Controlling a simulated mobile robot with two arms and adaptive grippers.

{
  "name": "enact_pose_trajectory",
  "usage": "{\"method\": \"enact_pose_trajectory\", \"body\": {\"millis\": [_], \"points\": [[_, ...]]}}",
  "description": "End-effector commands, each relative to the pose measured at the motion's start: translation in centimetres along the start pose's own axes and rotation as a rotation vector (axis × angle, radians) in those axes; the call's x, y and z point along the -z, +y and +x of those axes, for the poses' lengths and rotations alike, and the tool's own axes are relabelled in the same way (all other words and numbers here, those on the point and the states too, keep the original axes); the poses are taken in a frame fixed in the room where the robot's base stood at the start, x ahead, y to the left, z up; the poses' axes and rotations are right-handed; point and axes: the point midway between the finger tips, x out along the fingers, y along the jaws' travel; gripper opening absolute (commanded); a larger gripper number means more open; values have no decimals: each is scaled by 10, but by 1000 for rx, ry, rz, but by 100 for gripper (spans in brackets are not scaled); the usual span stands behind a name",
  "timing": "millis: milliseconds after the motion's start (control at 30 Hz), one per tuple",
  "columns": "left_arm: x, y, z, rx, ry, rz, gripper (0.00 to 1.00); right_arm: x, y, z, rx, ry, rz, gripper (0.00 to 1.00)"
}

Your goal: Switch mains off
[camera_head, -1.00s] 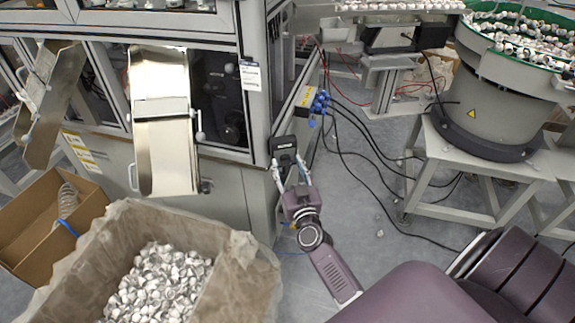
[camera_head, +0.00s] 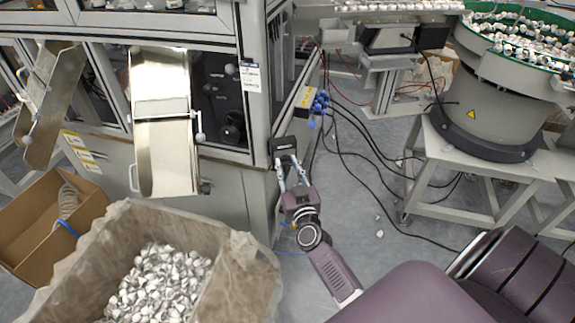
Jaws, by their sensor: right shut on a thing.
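The mains switch is a small dark box (camera_head: 285,144) on the corner of the machine cabinet, in the middle of the head view. My right gripper (camera_head: 291,172) reaches up to it from below, with its fingertips at the lower part of the box. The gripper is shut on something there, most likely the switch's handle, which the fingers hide. I cannot make out the handle's position. My left gripper is not in view.
A yellow-labelled box with blue connectors (camera_head: 313,100) sits right of the switch, with black cables running to the floor. A lined crate of caps (camera_head: 256,262) and a cardboard box (camera_head: 22,213) stand at the left. A bowl feeder (camera_head: 490,110) stands at the right.

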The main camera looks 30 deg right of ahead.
Motion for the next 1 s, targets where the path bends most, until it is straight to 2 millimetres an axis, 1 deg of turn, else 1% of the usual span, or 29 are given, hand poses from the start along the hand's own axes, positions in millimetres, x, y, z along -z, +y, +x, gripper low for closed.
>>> {"method": "enact_pose_trajectory", "body": {"millis": [267,600,800,1000], "points": [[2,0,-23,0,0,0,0,4,0,0,2,-3,-161,1],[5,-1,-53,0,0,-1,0,3,-1,0,2,-3,-476,1],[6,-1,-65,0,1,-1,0,2,-1,0,2,-4,-665,1],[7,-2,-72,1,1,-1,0,0,-1,0,2,-3,-855,1]]}}
